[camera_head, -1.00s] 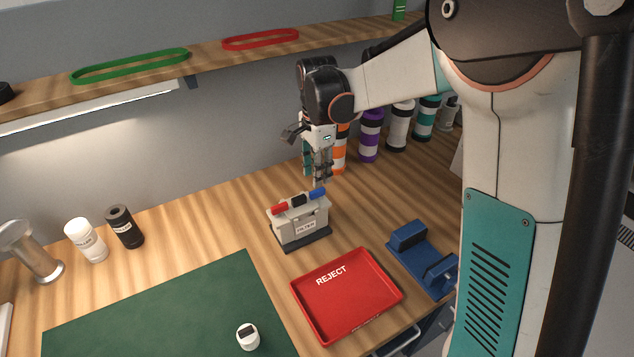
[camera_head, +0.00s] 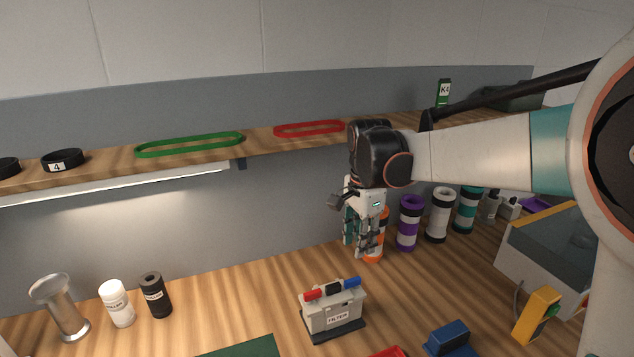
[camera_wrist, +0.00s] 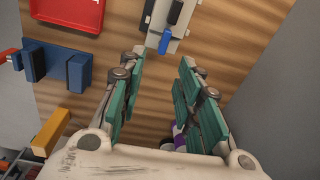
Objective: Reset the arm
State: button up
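My gripper (camera_head: 358,250) hangs down over the back of the wooden bench in the head view, in front of the orange and white cylinder (camera_head: 376,251). In the wrist view its two teal-padded fingers (camera_wrist: 158,85) stand apart with only bare wood between them, so it is open and empty. The filter box (camera_head: 333,316), with red, black and blue pieces on top, stands on the bench in front of and left of the gripper. My arm reaches in from the right.
Purple (camera_head: 409,222), white (camera_head: 439,214) and teal (camera_head: 466,210) banded cylinders stand right of the gripper. A wooden shelf (camera_head: 205,153) with green and red loops runs behind. The red tray (camera_wrist: 70,12) and blue holder (camera_wrist: 66,70) show in the wrist view.

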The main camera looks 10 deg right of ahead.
jog(key=s+d+f+n+t+b, duration=0.1)
jog(key=s+d+n+t, duration=0.1)
jog(key=s+n, duration=0.5)
jog(key=s+d+f+n+t+b, duration=0.1)
jog(key=s+n+t, duration=0.3)
jog(key=s, duration=1.3)
jog(key=shift+d+n+t+b, duration=0.3)
jog(key=shift+d+n+b, duration=0.15)
jog(key=shift+n, duration=1.05)
